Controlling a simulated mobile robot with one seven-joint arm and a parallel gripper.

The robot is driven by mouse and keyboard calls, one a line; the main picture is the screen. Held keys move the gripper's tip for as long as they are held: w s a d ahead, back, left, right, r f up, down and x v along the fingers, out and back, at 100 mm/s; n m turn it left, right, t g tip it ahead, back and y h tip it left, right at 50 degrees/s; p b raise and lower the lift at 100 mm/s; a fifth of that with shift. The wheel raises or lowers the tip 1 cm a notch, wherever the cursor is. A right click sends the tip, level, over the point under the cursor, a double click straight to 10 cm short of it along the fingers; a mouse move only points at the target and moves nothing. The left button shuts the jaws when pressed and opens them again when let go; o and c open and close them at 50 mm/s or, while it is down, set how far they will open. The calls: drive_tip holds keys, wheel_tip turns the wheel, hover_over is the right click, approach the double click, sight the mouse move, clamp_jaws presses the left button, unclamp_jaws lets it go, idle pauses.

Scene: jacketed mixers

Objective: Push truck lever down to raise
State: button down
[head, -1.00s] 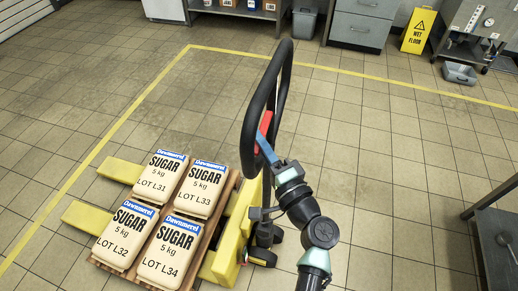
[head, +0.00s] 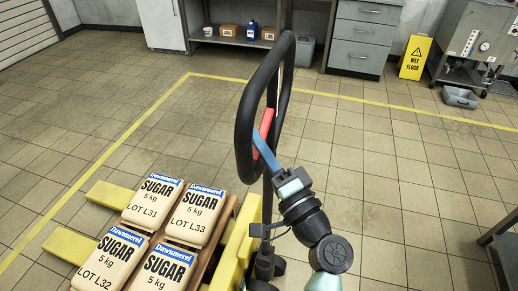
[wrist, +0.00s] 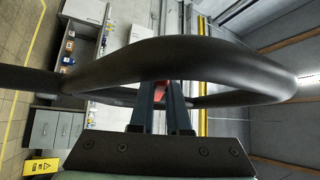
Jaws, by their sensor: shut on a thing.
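The yellow pallet truck (head: 235,240) has an upright black loop handle (head: 243,125) in the middle of the head view. Its red lever (head: 266,123) sits inside the loop. My gripper (head: 260,143) reaches in from the lower right, with its blue fingers shut on the lever. In the wrist view the black loop (wrist: 190,60) crosses in front of my fingers. A little red of the lever (wrist: 160,87) shows between the fingertips (wrist: 161,95); the loop hides the rest.
Several sugar bags (head: 151,199) lie on a wooden pallet over the yellow forks (head: 70,246). A grey drawer cabinet (head: 361,38), a wet floor sign (head: 415,57) and a steel machine (head: 470,45) stand at the back. A metal table edge (head: 498,228) is at right. Open tiled floor lies between.

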drive_tip(key=c, duration=0.9)
unclamp_jaws()
drive_tip(key=b+v, duration=0.2)
drive_tip(key=v, duration=1.1)
drive_tip(key=shift+d+b, duration=0.1)
drive_tip(key=shift+b, duration=0.2)
